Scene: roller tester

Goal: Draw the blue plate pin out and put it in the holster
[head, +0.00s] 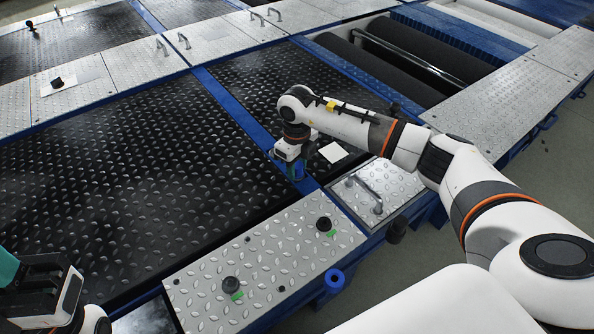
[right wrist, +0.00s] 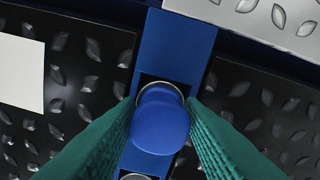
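The blue plate pin (right wrist: 160,120) shows its rounded blue head in the right wrist view. It stands in a dark square opening in the blue frame beam, with a pale rim showing behind the head. My right gripper (head: 293,172) is low over this beam in the head view. Its green fingers (right wrist: 160,104) lie close on both sides of the head and look closed on it. In the head view the gripper mostly hides the pin. A blue ring-shaped socket (head: 335,279), possibly the holster, sticks out from the near frame edge. My left gripper (head: 40,285) is at the lower left, its fingertips cut off.
A silver tread plate (head: 262,262) with black knobs (head: 324,224) and green marks lies nearer me. A plate with a bar handle (head: 368,193) is right of the gripper. A white square (head: 333,152) lies on the black plate. Dark rollers (head: 400,60) are behind my right arm.

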